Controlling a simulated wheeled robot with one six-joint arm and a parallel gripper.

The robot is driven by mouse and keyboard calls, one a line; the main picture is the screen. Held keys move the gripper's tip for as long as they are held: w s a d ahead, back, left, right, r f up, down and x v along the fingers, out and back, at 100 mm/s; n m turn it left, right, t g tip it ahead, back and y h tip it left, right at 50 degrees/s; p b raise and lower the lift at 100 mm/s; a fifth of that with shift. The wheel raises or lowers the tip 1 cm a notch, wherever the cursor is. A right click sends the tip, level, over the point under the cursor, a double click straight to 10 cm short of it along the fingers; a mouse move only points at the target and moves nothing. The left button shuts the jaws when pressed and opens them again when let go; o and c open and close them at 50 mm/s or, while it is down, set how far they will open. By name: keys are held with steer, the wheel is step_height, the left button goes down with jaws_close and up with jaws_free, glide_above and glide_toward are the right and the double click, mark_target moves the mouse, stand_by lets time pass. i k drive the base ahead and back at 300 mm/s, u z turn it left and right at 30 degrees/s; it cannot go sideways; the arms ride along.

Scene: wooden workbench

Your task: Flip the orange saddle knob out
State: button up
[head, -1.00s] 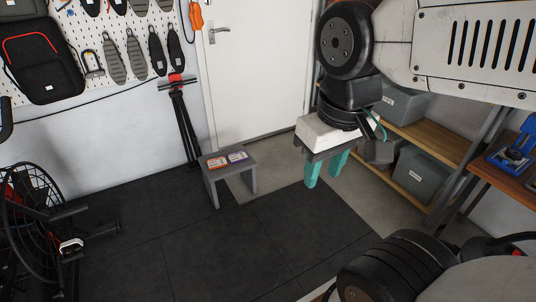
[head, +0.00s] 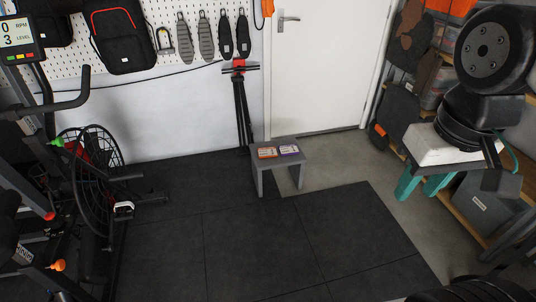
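An orange knob (head: 57,265) shows low at the left of the head view, on the dark frame of an exercise bike (head: 88,190). It is small here, and whether it is folded in or out cannot be told. My gripper (head: 421,190), with two teal fingers, hangs at the right side, far from the bike. Its fingers point down and stand apart with nothing between them.
A small grey stool (head: 258,178) with two cards stands by the wall near the white door (head: 325,70). A shelf with grey bins (head: 485,210) is close behind my gripper.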

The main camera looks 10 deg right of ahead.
mark_target(59, 265)
steer(key=u, duration=1.35)
steer(key=i, duration=0.95)
steer(key=u, duration=0.7)
